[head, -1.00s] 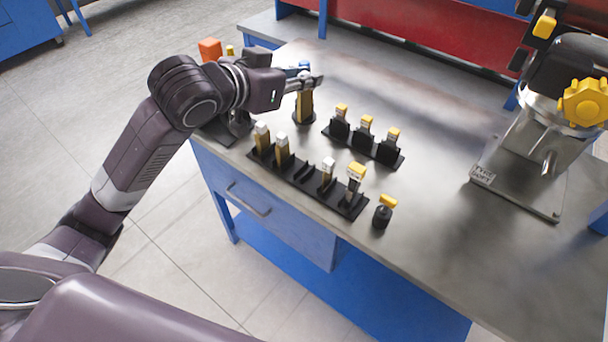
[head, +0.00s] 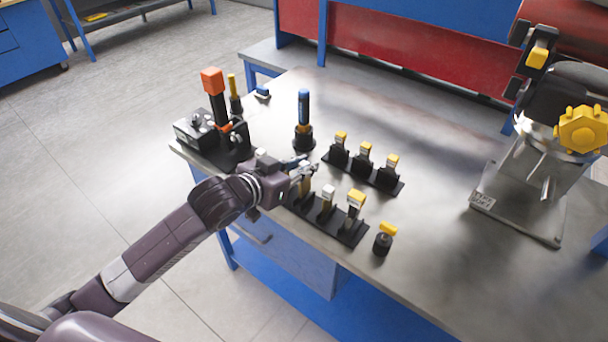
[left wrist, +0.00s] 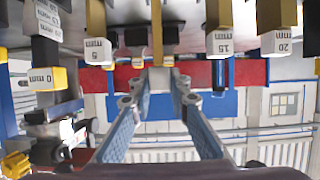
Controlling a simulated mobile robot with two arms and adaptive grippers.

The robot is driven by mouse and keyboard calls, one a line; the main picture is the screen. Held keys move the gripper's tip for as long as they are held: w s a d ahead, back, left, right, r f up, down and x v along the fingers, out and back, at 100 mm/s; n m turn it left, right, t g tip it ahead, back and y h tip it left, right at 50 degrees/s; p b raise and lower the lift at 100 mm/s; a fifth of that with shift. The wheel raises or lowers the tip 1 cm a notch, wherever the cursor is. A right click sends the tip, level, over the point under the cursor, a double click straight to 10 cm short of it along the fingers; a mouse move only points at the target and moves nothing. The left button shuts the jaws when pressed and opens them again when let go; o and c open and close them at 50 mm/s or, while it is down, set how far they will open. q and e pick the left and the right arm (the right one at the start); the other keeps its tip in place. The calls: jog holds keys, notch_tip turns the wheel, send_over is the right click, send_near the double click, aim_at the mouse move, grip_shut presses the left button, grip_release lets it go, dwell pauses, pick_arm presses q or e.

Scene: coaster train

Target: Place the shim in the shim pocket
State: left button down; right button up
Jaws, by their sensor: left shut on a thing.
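Two shims with pale and yellow tops (head: 327,196) (head: 355,202) stand in the rack to the right. My right gripper is not in view.
A second black rack (head: 362,173) with several yellow-topped pieces stands behind. A blue-handled tool (head: 303,108) stands upright behind the gripper. A small yellow-topped piece (head: 383,240) is to the right. A machine with an orange knob (head: 212,82) stands left.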

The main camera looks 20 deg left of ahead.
aim_at(304, 194)
pick_arm(q)
jog(key=shift+f, duration=1.7)
jog(key=shift+f, duration=0.1)
jog(key=c, duration=1.8)
grip_release()
jog(key=shift+r, duration=0.2)
jog(key=shift+s+a, duration=0.1)
jog(key=shift+s, duration=0.2)
jog(key=shift+b+v, duration=0.8)
jog(key=shift+v, duration=4.9)
